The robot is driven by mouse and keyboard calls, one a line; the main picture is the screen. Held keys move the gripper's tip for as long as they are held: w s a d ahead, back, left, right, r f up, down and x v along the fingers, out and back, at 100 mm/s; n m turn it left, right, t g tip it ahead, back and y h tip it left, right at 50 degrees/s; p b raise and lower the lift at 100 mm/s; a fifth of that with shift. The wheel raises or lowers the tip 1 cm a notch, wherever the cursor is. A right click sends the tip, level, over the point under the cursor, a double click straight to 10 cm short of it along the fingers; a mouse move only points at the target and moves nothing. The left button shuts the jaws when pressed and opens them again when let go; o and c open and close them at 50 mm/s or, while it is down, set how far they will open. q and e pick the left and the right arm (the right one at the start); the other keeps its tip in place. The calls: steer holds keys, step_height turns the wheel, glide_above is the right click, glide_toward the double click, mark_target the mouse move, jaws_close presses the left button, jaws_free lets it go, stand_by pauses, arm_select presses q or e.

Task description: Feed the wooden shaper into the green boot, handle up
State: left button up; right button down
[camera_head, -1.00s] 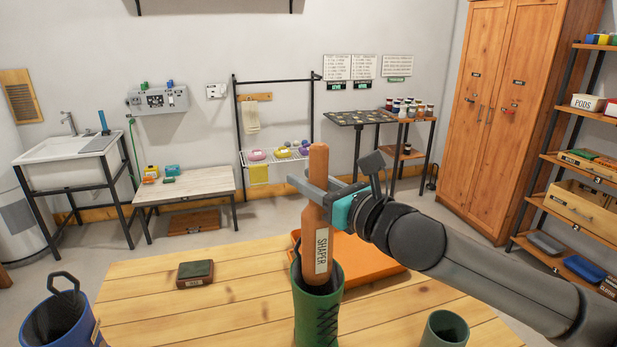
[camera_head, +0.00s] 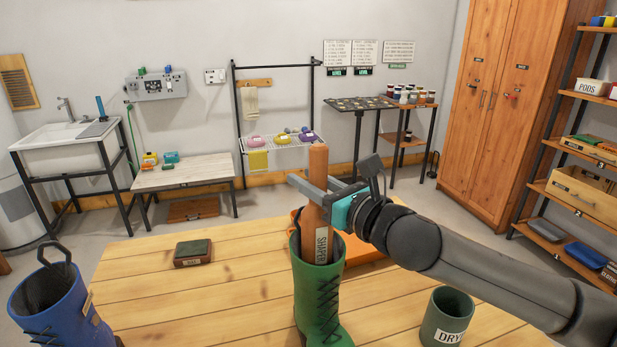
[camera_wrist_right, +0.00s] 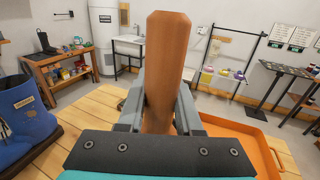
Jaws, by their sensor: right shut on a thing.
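The wooden shaper (camera_head: 318,218) stands upright, its labelled lower part inside the opening of the green boot (camera_head: 318,292). Its top end sticks up above my jaws. My right gripper (camera_head: 312,190) is shut on the shaper a little above the boot's rim. The right wrist view also shows the shaper (camera_wrist_right: 165,75) between the two fingers (camera_wrist_right: 160,105). The shaper's lower end is hidden in the boot. The boot stands upright at the table's near side. My left gripper is not in view.
The wooden table (camera_head: 240,265) carries a small green-topped box (camera_head: 193,252), an orange tray (camera_head: 362,250) behind the boot and a green cup marked DRY (camera_head: 447,317). A blue boot (camera_head: 60,305) stands at the left. The table between box and green boot is clear.

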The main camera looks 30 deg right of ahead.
steer(key=shift+f, duration=0.2)
steer(key=c, duration=0.5)
jaws_free()
